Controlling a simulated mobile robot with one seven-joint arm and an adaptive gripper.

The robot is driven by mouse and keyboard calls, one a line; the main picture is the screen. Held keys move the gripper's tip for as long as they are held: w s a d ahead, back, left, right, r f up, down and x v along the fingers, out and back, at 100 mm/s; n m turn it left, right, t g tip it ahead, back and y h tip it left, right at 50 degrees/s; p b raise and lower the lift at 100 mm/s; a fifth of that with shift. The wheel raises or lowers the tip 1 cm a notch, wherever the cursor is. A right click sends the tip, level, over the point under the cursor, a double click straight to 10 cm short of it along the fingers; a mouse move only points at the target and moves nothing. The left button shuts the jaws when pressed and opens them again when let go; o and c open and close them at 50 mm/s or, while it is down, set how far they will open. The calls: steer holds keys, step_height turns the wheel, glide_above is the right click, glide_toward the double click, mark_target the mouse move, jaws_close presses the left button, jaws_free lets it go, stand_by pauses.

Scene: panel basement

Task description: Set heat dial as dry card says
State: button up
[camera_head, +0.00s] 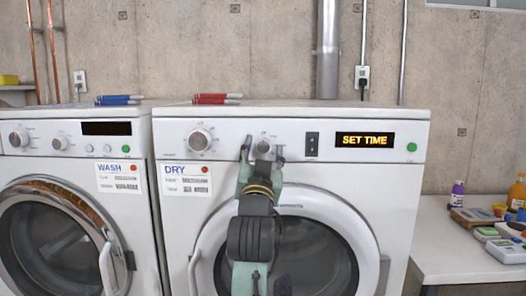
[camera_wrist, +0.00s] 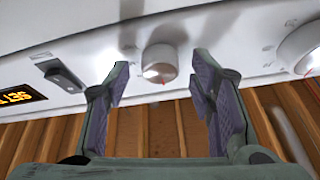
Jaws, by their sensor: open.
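The dryer (camera_head: 300,122) is the right machine and shows SET TIME in orange on its display (camera_head: 364,140). The dry card (camera_head: 186,180) is on its front; its small lines are too small to read. Two dials sit on the panel: a larger left one (camera_head: 200,139) and a smaller middle one (camera_head: 263,146). Which is the heat dial cannot be read. My gripper (camera_head: 263,151) is open at the smaller dial. In the wrist view this silver dial (camera_wrist: 160,62) lies between and just beyond the fingertips (camera_wrist: 160,72), with gaps on both sides. The larger dial (camera_wrist: 302,48) is at the right.
A black rocker switch (camera_head: 312,144) and a green button (camera_head: 412,147) are on the dryer panel. The washer (camera_head: 70,170) stands close on the left. Red (camera_head: 217,98) and blue (camera_head: 118,100) items lie on top. A cluttered side table (camera_head: 460,265) is at the right.

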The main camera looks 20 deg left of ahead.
steer(key=shift+c, duration=0.4)
steer(key=c, duration=1.1)
steer(key=shift+a+m, duration=0.1)
steer(key=shift+m, duration=0.3)
steer(key=m+h+b, duration=0.1)
steer(key=m, duration=0.1)
steer(key=m+h+b, duration=0.1)
steer(key=m+h, duration=0.1)
steer(key=m, duration=0.1)
steer(key=shift+s+a, duration=0.15)
steer(key=m+h, duration=0.1)
steer(key=m, duration=0.2)
steer(key=m+h+b, duration=0.1)
steer(key=m, duration=0.2)
steer(key=shift+a+g+h, duration=0.1)
steer(key=shift+g+h, duration=0.2)
steer(key=shift+h, duration=0.1)
steer(key=m, duration=0.2)
steer(key=m+g+h, duration=0.1)
steer(key=m, duration=0.2)
steer(key=shift+r+m+h, duration=0.3)
steer(key=shift+h, duration=0.1)
steer(key=shift+r+m+g, duration=0.1)
steer(key=shift+m+g, duration=0.9)
steer(key=shift+m, duration=1.3)
